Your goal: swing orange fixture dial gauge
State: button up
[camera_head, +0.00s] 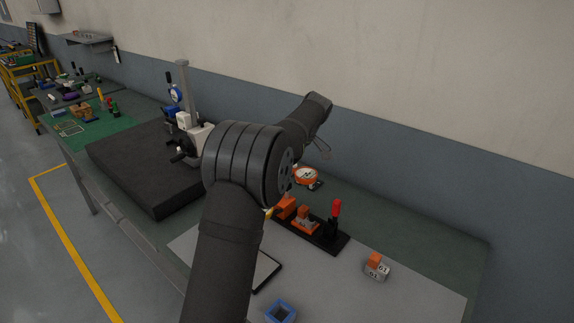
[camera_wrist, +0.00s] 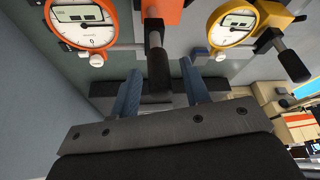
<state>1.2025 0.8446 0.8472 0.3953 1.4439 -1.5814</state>
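The orange dial gauge (camera_wrist: 82,22) is at the upper left of the wrist view, its white face reading near 0. An orange block (camera_wrist: 163,10) to its right carries a black handle (camera_wrist: 157,65). My gripper (camera_wrist: 161,69) is open, with one blue finger on each side of the handle in the picture. A gap shows beside each finger; I cannot tell how deep the handle sits between them. In the head view, an orange gauge (camera_head: 306,175) lies behind my arm, and the orange fixture (camera_head: 304,220) stands on a black base. My arm hides the gripper there.
A yellow dial gauge (camera_wrist: 234,23) with a black handle (camera_wrist: 291,60) is close on the right. A red-handled clamp (camera_head: 335,214) stands at the fixture's end. A grey-orange block (camera_head: 376,268) and a blue square part (camera_head: 281,313) lie nearby. The wall is behind.

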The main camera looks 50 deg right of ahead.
jog(key=v, duration=1.7)
jog(key=shift+s+r, duration=0.15)
jog(key=shift+r, duration=0.05)
jog(key=x, duration=1.7)
jog(key=shift+f, duration=0.25)
